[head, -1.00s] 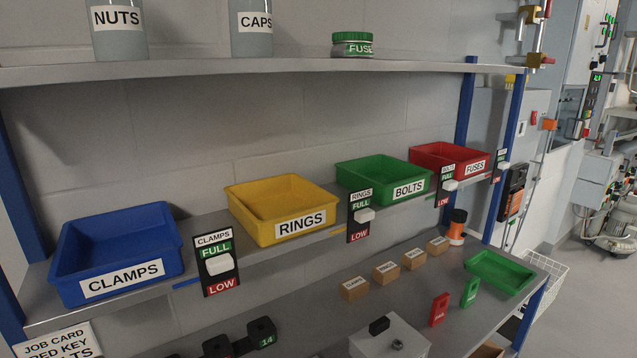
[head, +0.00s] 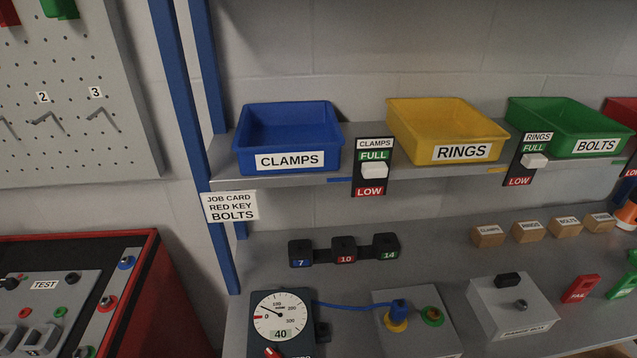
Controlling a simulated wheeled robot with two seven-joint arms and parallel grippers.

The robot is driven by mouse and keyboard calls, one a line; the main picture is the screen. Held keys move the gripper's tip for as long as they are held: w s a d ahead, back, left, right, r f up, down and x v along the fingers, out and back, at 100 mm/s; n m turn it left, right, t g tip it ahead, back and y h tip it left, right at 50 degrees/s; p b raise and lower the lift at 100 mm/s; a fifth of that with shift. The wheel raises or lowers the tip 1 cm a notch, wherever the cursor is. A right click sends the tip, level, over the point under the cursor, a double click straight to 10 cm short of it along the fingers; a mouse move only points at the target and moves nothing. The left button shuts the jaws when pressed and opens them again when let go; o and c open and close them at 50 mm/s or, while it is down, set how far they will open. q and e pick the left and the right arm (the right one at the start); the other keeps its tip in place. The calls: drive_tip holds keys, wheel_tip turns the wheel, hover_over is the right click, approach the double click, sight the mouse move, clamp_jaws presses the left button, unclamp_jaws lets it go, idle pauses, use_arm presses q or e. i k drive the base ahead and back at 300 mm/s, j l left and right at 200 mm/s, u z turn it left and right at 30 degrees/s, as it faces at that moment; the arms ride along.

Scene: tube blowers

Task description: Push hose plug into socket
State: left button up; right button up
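A blue hose (head: 350,305) runs from the gauge unit (head: 282,316) to a grey box (head: 380,340) on the bench. At its right end a blue plug (head: 399,308) stands upright at a yellow ring-shaped socket (head: 396,325) on top of the box. I cannot tell whether it is seated in the socket or only resting at it. A second socket with a green ring (head: 432,316) sits to its right on the same box. The gauge dial shows a "40" label. Neither of my grippers is in view.
Black blocks marked 7, 10 and 14 (head: 344,250) stand behind the gauge. A grey box with a black knob (head: 515,305) stands to the right. A shelf with blue (head: 289,137) and yellow bins (head: 447,130) hangs above. A red-sided test panel (head: 75,295) is at left.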

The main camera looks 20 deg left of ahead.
sight(397, 313)
drive_tip(key=u, duration=0.35)
drive_tip(key=j+u, duration=0.15)
drive_tip(key=u, duration=0.5)
drive_tip(key=k+z, duration=0.1)
drive_tip(key=z, duration=0.9)
drive_tip(key=k+j+u, duration=0.35)
drive_tip(key=u, duration=0.15)
